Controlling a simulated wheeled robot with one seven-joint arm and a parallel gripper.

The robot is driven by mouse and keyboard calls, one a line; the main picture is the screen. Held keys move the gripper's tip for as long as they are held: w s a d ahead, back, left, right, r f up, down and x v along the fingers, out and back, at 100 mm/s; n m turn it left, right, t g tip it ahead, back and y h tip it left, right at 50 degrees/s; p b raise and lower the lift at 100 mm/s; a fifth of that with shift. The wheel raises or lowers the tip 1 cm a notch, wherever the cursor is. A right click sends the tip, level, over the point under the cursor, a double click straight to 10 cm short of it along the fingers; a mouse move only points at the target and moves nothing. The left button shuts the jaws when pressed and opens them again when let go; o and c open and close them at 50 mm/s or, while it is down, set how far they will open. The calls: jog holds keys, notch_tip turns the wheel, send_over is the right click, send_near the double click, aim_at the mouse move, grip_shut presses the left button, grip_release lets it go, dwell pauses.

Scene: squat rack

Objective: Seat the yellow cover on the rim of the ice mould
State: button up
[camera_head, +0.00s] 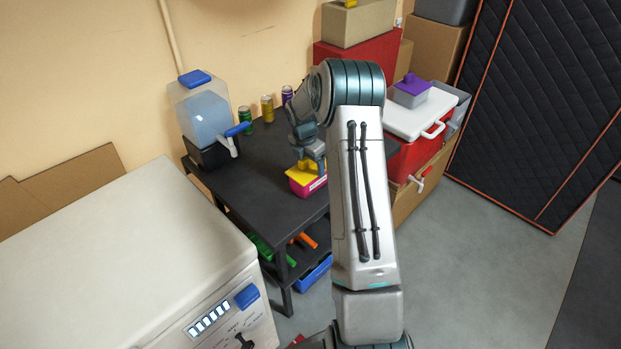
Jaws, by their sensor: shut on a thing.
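The yellow cover (300,177) is at the top of a pink box (308,189), which looks like the ice mould, on the black table near its right edge. My gripper (313,162) points down from above and is shut on the yellow cover. The cover appears at or just above the rim; I cannot tell whether it lies flat on it all round. My arm hides part of the table to the right, and the grip itself is small and partly hidden.
A water dispenser (205,112) and several cans (267,108) stand along the table's back. A white machine (130,260) fills the left front. The table's middle is clear.

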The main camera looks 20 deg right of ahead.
jog(key=o, duration=1)
jog(key=shift+s+a+r+b, duration=0.1)
jog(key=shift+a+r+b, duration=0.2)
jog(key=shift+r, duration=1.95)
jog(key=shift+s+a+r+b, duration=0.15)
jog(key=shift+a+r, duration=0.2)
jog(key=shift+r, duration=1.9)
jog(key=shift+s+a+r+b, duration=0.15)
jog(key=shift+a+r, duration=0.2)
jog(key=shift+r, duration=1.9)
